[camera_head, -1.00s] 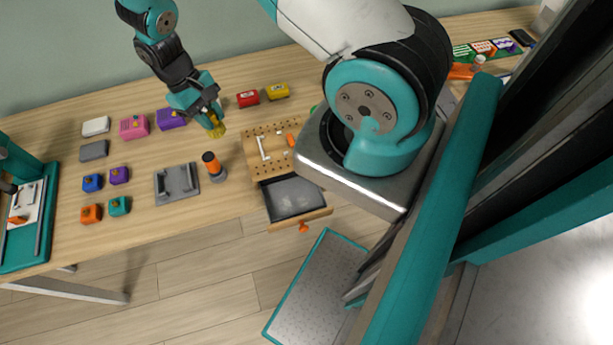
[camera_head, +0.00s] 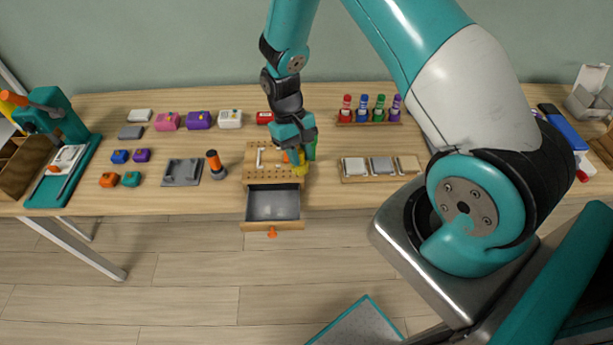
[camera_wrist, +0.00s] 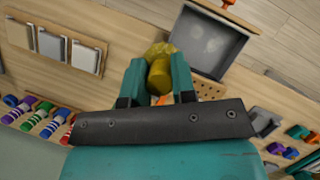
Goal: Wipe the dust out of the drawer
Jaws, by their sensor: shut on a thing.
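The drawer (camera_head: 274,204) is pulled out of a pegboard-topped wooden unit, with an orange knob (camera_head: 272,233) on its front. Its grey floor shows pale dusty smudges in the wrist view (camera_wrist: 196,42). My gripper (camera_head: 302,156) is shut on a yellow brush-like tool (camera_wrist: 159,72) with a cylindrical handle and a wider, softer-looking head. In the head view, the yellow tool (camera_head: 301,169) is near the right edge of the pegboard top, behind the drawer. In the wrist view its head is beside the drawer's edge, apart from the dusty floor. Whether it touches the unit I cannot tell.
The pegboard top (camera_head: 257,171) carries small white and orange pieces. An orange-and-black cylinder (camera_head: 215,164) and a grey tray (camera_head: 182,172) stand to the left. A wooden board with flat plates (camera_head: 381,166) lies to the right, with coloured bottles (camera_head: 362,107) behind.

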